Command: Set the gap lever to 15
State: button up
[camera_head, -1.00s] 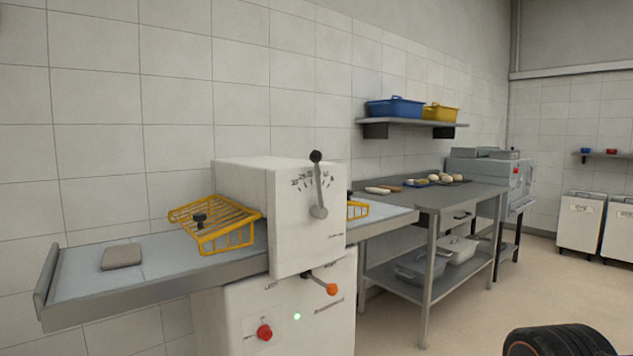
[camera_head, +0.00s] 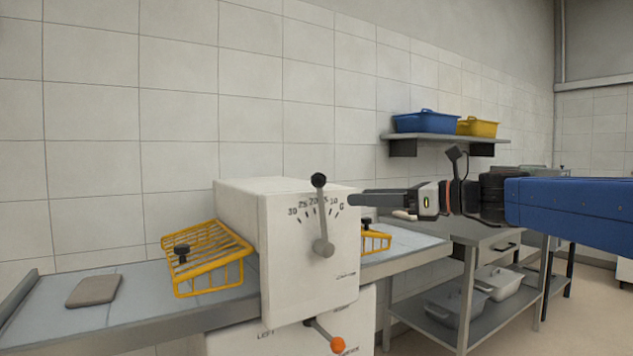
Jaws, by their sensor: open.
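The gap lever (camera_head: 321,215) is a grey rod with a black ball knob (camera_head: 318,180) on the white machine head (camera_head: 290,250). It stands nearly upright, leaning slightly left. It crosses the numbered scale (camera_head: 303,206) just right of the 20 mark and hides part of the scale, so I cannot read its exact setting. My gripper (camera_head: 354,199) is open and empty, with dark fingers pointing left. In the picture its tips are right of the lever and a little below the knob, apart from it. I cannot tell their depth from the lever.
Yellow wire guards stand left (camera_head: 208,258) and right (camera_head: 376,242) of the head. A second lever with an orange knob (camera_head: 338,345) sits below. A flat grey-brown piece (camera_head: 94,290) lies on the left belt. A steel table (camera_head: 470,232) stands behind my arm.

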aim_at(322, 178)
jog(key=w+a+r+m, duration=0.1)
jog(key=w+a+r, duration=0.1)
jog(key=w+a, duration=0.9)
jog(key=a, duration=0.3)
jog(key=shift+w+a+r+y, duration=0.2)
jog(key=shift+r+y, duration=0.1)
jog(key=shift+y, duration=0.1)
jog(key=shift+c, duration=0.4)
grip_shut()
jog(key=w+d+m, duration=0.1)
jog(key=d+m+t, duration=0.1)
jog(key=w+d+m, duration=0.1)
jog(key=d, duration=0.1)
jog(key=shift+w+r+y, duration=0.15)
jog(key=shift+w+y, duration=0.2)
jog(key=shift+y, duration=0.05)
